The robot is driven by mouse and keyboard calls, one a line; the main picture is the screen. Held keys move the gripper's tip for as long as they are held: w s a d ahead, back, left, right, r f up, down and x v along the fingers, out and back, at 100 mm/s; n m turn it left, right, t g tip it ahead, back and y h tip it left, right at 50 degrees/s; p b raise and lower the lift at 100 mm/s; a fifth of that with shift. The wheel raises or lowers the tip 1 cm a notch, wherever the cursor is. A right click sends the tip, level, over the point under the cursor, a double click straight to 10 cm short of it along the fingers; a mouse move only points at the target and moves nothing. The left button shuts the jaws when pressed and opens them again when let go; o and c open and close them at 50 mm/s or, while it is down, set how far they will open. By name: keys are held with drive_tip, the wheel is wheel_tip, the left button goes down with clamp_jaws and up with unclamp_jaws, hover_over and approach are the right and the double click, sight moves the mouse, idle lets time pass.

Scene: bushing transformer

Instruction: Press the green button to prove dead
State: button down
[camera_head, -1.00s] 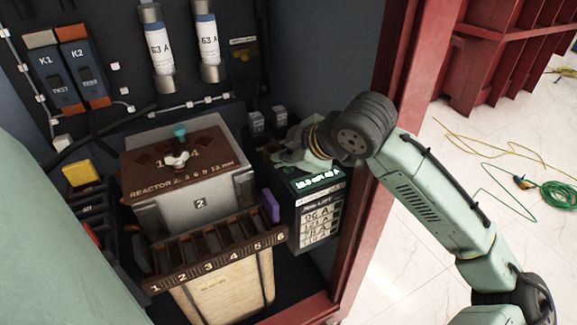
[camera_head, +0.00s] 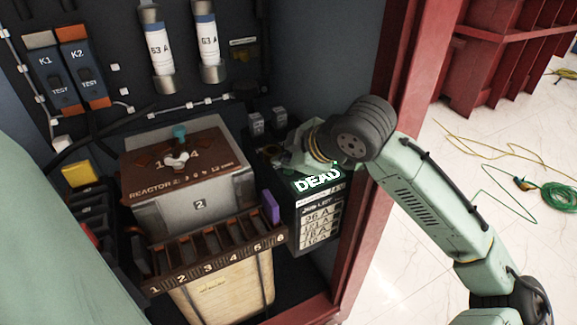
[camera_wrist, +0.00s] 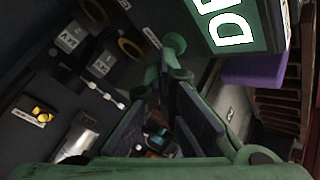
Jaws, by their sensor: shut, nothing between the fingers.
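The meter box (camera_head: 312,222) stands at the right of the cabinet. Its lit display (camera_head: 317,179) reads "DEAD" in white on green, with a job list card (camera_head: 320,222) below. Part of the display (camera_wrist: 236,25) also shows at the top of the wrist view. My gripper (camera_head: 290,160) is over the top of the box, at its back part. In the wrist view my gripper (camera_wrist: 172,95) is shut and empty. I cannot make out the green button; the gripper and wrist cover much of the box top, so I cannot tell whether the fingers touch it.
A purple block (camera_head: 270,207) sits close to the box's left side. The red cabinet post (camera_head: 375,170) is close beside my arm on the right.

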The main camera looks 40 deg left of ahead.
sight(286, 171)
drive_tip(key=shift+r+p, duration=0.55)
drive_tip(key=shift+r, duration=0.25)
drive_tip(key=shift+r, duration=0.1)
wheel_tip(286, 171, up, 5)
drive_tip(key=p, duration=0.4)
idle(0.5)
